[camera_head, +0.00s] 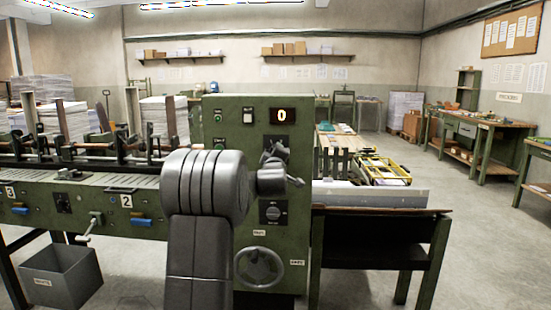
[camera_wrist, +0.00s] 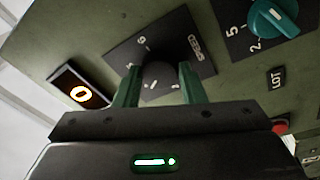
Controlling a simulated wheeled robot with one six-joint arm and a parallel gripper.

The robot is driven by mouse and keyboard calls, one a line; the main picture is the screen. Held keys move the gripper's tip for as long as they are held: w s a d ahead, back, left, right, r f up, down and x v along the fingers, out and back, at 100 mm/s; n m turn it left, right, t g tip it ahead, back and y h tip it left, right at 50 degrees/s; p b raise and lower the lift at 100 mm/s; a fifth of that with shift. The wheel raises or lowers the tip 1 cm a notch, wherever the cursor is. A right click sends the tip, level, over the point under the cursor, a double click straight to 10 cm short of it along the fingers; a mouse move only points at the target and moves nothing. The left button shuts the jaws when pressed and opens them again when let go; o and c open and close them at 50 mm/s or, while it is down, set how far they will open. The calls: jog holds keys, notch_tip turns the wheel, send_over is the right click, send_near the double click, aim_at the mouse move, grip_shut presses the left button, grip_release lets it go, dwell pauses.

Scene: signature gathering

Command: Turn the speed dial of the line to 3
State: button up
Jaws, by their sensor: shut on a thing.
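The speed dial, a black round knob (camera_wrist: 160,76) on a dark plate labelled SPEED, sits on the green control panel (camera_head: 240,190). My gripper (camera_wrist: 157,84) is shut on this knob, one green finger at each side, in the wrist view. The fingers and palm cover part of the dial's scale, so its setting is not clear. In the head view my gripper (camera_head: 274,154) is at the upper panel and hides the dial. The lit display (camera_head: 282,116) above it reads 0; the wrist view also shows this display (camera_wrist: 81,93).
A teal knob (camera_wrist: 275,16) with numbers and a LOT label (camera_wrist: 277,77) are near the speed dial.

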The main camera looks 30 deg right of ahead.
dwell(0.4)
jog(key=o, duration=1)
jog(key=b+v, duration=0.1)
jog(key=v, duration=1.3)
jog(key=shift+b, duration=0.3)
jog(key=shift+w+d, duration=0.1)
jog(key=p+x, duration=0.1)
jog(key=x, duration=1.2)
jog(key=shift+w+d+p, duration=0.15)
jog(key=shift+w+p, duration=0.15)
jog(key=shift+w, duration=0.1)
